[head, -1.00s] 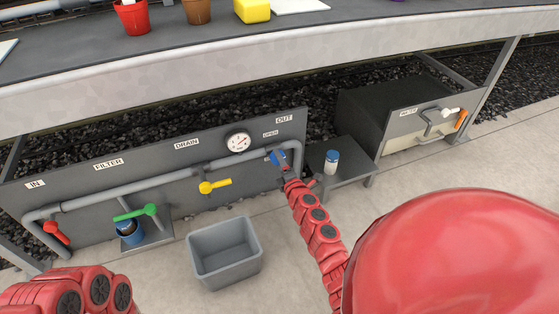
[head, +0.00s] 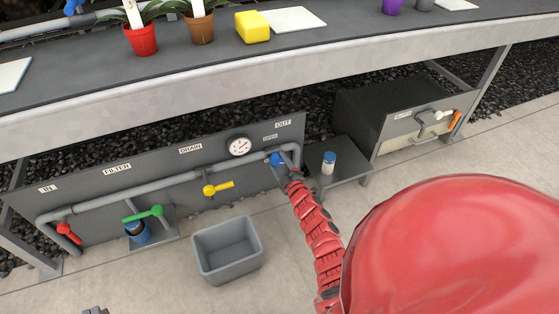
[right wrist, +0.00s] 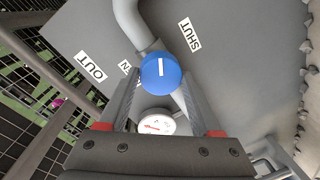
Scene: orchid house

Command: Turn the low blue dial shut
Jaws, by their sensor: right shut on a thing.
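The low blue dial (head: 277,159) sits at the right end of the grey pipe, below the OUT and OPEN labels. It also shows in the right wrist view (right wrist: 161,76), with a white line on its face. That line points up in the picture, between the SHUT label (right wrist: 190,35) and the partly hidden label ending in N (right wrist: 125,67). My right gripper (right wrist: 160,88) is shut on the dial, one finger on each side; in the head view it (head: 281,167) partly covers the dial. A small dark piece at the bottom left edge seems to be my left gripper (head: 95,310).
A white gauge (head: 239,146) is left of the dial. Yellow (head: 218,188), green (head: 145,214) and red (head: 68,232) handles sit along the pipe. A grey bin (head: 227,249) stands on the floor. A blue-capped jar (head: 328,163) stands on a low stand just right of my gripper.

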